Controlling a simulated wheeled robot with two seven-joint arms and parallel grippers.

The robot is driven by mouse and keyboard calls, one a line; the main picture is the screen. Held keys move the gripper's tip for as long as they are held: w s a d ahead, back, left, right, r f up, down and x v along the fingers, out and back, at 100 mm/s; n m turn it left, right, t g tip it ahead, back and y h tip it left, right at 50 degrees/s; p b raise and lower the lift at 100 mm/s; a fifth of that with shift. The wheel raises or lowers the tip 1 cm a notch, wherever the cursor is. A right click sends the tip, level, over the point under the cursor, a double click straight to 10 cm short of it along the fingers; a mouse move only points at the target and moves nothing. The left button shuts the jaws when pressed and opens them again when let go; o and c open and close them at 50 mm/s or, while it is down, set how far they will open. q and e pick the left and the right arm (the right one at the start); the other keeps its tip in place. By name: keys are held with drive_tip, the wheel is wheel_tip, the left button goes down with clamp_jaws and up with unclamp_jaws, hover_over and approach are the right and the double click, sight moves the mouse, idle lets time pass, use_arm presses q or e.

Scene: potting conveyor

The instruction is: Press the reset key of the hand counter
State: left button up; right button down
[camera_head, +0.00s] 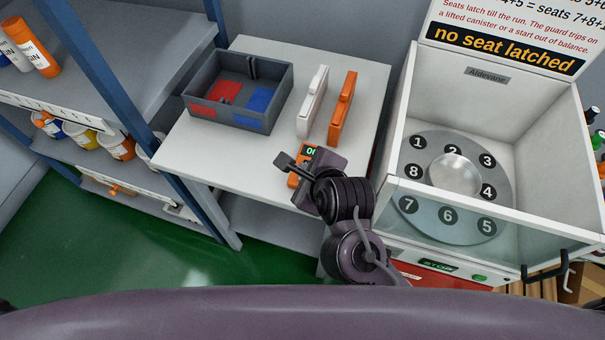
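The hand counter (294,181) is a small orange device with a dark display showing green digits, of which "00" can be partly read. It lies near the front edge of the white table. My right gripper (292,163) is over it, coming in from the lower right, and hides most of it. The reset key cannot be made out, and I cannot tell whether the gripper touches the counter. Finger spacing is unclear from this angle. My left gripper is out of view.
A grey divided tray (208,113) with red and blue patches stands at the table's back left. White (312,101) and orange (342,107) upright objects stand behind the counter. An open-topped white machine (398,145) with numbered seats is at right, shelving (150,85) at left.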

drive_tip(key=shift+f, duration=0.1)
idle(0.7)
drive_tip(key=shift+f+b, duration=0.3)
drive_tip(key=shift+f+b, duration=0.35)
drive_tip(key=shift+f, duration=0.15)
idle(0.6)
drive_tip(key=shift+r, duration=0.1)
drive_tip(key=shift+r+p, duration=0.8)
drive_tip(key=shift+p, duration=0.1)
wheel_tip(320, 180, up, 5)
drive_tip(key=p, duration=0.5)
